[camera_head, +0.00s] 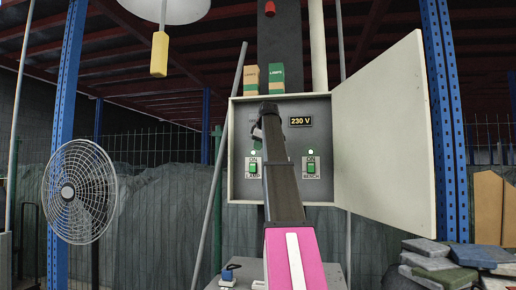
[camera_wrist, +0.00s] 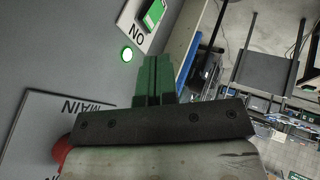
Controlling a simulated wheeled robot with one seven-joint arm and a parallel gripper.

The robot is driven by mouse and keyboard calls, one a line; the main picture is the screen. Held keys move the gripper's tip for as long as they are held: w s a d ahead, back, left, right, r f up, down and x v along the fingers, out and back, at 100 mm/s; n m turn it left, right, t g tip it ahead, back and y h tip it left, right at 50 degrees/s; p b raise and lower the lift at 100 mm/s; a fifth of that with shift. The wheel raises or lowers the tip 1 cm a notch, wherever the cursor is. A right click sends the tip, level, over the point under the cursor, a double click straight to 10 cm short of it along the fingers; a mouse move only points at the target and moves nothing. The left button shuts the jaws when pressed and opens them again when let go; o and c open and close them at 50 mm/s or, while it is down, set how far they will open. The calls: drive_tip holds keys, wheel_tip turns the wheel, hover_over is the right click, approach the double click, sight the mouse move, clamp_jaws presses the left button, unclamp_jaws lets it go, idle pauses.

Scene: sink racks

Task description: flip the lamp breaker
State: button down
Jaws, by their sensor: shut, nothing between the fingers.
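The grey breaker box (camera_head: 237,186) stands open in the head view. The lamp breaker (camera_head: 253,168) is a green switch at its lower left, marked ON, with a lit green light above it. In the wrist view the green switch (camera_wrist: 153,13) shows upside down at the top, beside its lit light (camera_wrist: 127,55). My gripper (camera_wrist: 158,62) is shut and empty, in front of the panel near this light, apart from the switch in the picture. In the head view my arm hides the panel's middle and the fingertips cannot be made out.
The bench breaker (camera_head: 311,168) is at lower right, also ON and lit. A 230 V display (camera_head: 300,121) sits above. The MAIN plate (camera_wrist: 80,112) is beside my gripper, with a red part (camera_wrist: 62,150) partly hidden. The box door (camera_head: 385,135) hangs open rightward. A fan (camera_head: 80,191) stands left.

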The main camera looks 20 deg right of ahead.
sight(252, 166)
drive_tip(key=shift+s, duration=0.1)
drive_tip(key=s, duration=0.1)
drive_tip(key=s+a+f, duration=0.1)
drive_tip(key=s, duration=0.1)
drive_tip(key=shift+a, duration=0.3)
drive_tip(key=shift+w, duration=0.1)
drive_tip(key=w+d+r+x, duration=0.1)
drive_tip(key=d+x, duration=0.1)
drive_tip(key=x, duration=1)
drive_tip(key=shift+w+f, duration=0.15)
drive_tip(key=shift+w, duration=0.25)
